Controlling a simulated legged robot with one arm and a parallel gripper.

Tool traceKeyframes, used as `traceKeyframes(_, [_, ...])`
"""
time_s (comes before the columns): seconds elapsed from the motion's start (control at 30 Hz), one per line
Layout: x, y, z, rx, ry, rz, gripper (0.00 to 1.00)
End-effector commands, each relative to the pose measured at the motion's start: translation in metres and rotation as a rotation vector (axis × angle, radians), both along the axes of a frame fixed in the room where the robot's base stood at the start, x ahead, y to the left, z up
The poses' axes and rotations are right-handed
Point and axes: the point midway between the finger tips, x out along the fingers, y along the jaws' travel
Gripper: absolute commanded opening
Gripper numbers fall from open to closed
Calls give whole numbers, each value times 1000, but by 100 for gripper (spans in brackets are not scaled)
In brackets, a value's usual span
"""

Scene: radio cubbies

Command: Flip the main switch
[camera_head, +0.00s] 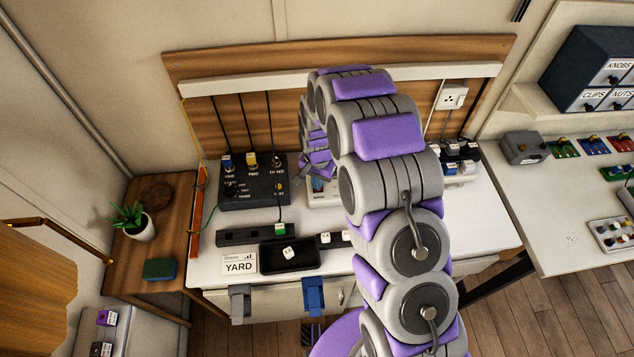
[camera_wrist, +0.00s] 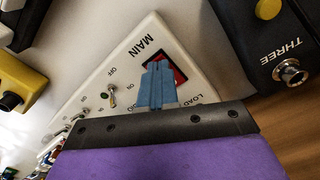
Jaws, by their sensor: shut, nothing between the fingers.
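A white panel box (camera_wrist: 85,75) marked MAIN fills the middle of the wrist view. It carries a small metal toggle switch (camera_wrist: 112,94) between the printed words OFF and ON. The lever appears to lean toward OFF, but it is small. A red and black element (camera_wrist: 177,68) sits beside the MAIN label. My gripper (camera_wrist: 157,70) has its blue-grey fingers shut and empty, right of the toggle and in front of the red element, partly covering it. In the head view the white box (camera_head: 322,186) is partly hidden by my arm, below my gripper (camera_head: 318,176).
A black box (camera_head: 255,188) with cabled plugs stands left of the white box; a black unit marked THREE (camera_wrist: 285,45) is close on the right in the wrist view. A black tray (camera_head: 275,262) lies in front. Small coloured items (camera_head: 460,155) stand right of my arm.

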Motion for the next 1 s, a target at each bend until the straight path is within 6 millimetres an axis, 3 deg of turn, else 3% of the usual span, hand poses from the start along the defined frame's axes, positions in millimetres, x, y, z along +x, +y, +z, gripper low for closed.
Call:
traceKeyframes(0.37, [0, 0, 2, 0, 1, 0, 0])
traceKeyframes(1.0, [0, 0, 50, 0, -1, 1, 0])
